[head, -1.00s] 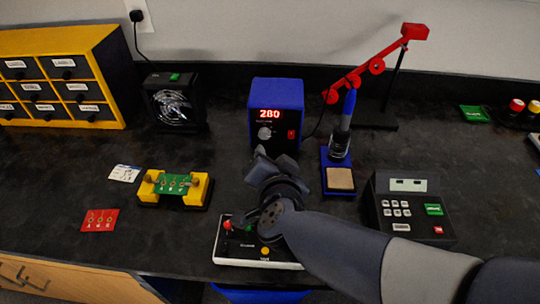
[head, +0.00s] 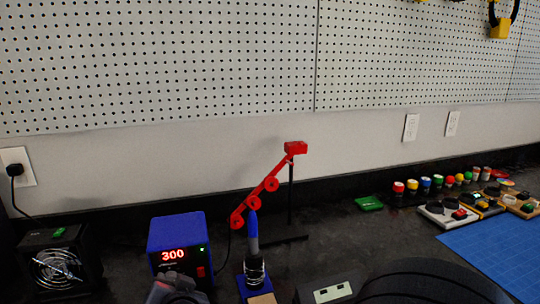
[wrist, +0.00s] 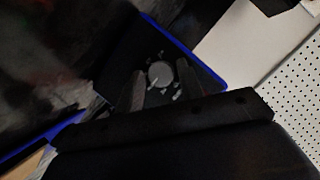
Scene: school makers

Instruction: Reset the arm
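My gripper (head: 174,284) shows at the bottom edge of the head view, in front of the blue soldering station (head: 176,232). The station's red display reads 300 and a small green light glows beside it. In the wrist view my two fingers (wrist: 162,88) stand apart, with the station's grey round knob (wrist: 160,75) showing in the gap between them. The fingers hold nothing that I can see. How far they are from the knob is hard to tell. The lower part of the station's front is hidden by my gripper in the head view.
A blue soldering iron (head: 253,240) stands upright in its holder right of the station. A red jointed arm (head: 268,185) rises behind it. A black fan (head: 58,268) is at left. A grey-topped device (head: 332,291) is at lower right. A blue mat (head: 500,248) lies far right.

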